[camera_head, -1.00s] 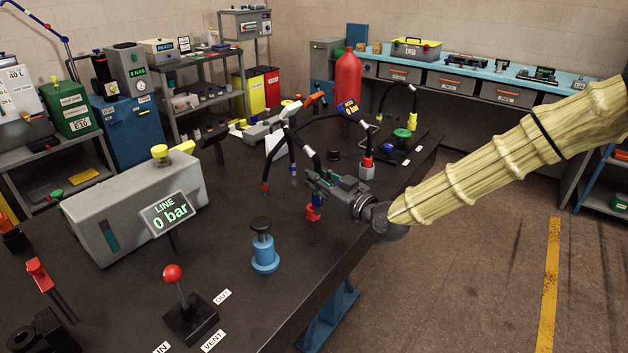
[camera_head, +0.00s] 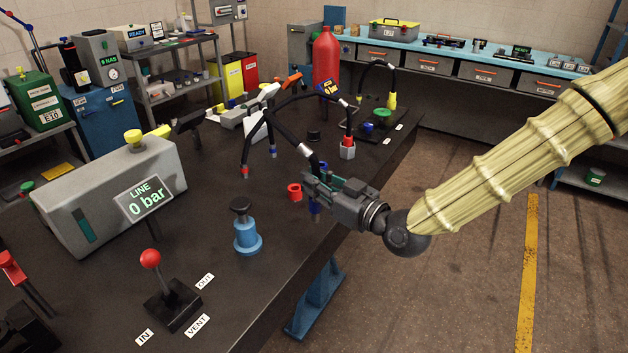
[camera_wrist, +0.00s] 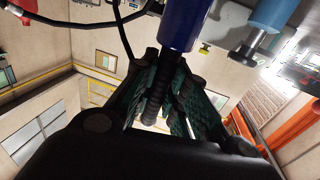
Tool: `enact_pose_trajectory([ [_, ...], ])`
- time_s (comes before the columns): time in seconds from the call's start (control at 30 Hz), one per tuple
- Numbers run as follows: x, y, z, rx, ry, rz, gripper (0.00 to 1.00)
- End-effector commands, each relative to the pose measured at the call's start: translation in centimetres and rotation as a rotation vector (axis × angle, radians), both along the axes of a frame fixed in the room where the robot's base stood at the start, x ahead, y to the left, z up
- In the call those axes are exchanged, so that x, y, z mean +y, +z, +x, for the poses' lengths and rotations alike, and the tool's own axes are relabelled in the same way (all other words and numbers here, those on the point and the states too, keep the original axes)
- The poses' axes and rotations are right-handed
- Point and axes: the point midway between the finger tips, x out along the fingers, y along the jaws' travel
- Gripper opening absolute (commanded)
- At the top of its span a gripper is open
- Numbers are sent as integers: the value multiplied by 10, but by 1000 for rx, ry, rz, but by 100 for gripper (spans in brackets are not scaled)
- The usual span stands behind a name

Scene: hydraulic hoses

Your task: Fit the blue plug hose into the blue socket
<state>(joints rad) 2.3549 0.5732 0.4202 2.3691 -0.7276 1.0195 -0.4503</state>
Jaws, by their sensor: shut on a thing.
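My gripper (camera_head: 316,186) is shut on the black ribbed hose (camera_wrist: 154,105) just behind its dark blue plug. The blue plug (camera_head: 314,208) hangs below the jaws, over the right edge area of the dark bench; I cannot tell its height. It also shows large in the wrist view (camera_wrist: 185,22), sticking out past the fingers. A light blue cylinder with a black knob (camera_head: 247,240) stands upright on the bench, left of and nearer than the plug, and apart from it. I cannot make out for sure which part is the blue socket.
A red fitting (camera_head: 295,192) stands close left of the plug. A grey socket with a red plug (camera_head: 347,151) stands behind. Other hose ends (camera_head: 245,171) hang at left. A red-knobbed lever (camera_head: 151,260) and the gauge box (camera_head: 110,190) occupy the near left. Bench between is clear.

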Motion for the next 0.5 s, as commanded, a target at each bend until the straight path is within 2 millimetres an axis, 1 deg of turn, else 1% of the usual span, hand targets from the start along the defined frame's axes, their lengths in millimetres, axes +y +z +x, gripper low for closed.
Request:
enact_pose_trajectory([
  [0.27,0,3,0,-1,0,1,0],
  [0.5,0,14,0,-1,0,1,0],
])
